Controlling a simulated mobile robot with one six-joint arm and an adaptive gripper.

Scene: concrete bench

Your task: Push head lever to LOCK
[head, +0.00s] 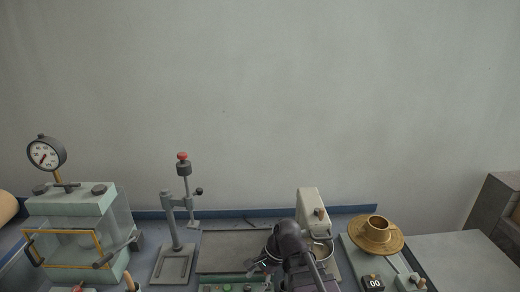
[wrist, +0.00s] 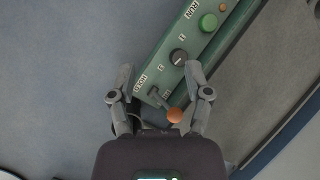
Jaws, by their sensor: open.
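A beige stand mixer (head: 311,206) stands at the middle right of the bench, with a small brown knob (head: 320,213) on its head. A short lever with an orange-brown ball (wrist: 175,114) sits between the fingers, near the right one; contact is unclear. Panel lettering reads RUN and HOLD; I see no readable LOCK. I cannot tell which lever is the head lever.
A grey press stand with a red top (head: 182,157) stands left of the mixer. A pale green glass-fronted box with a gauge (head: 46,154) is at far left. A brass flanged part (head: 376,234) sits on a scale at right.

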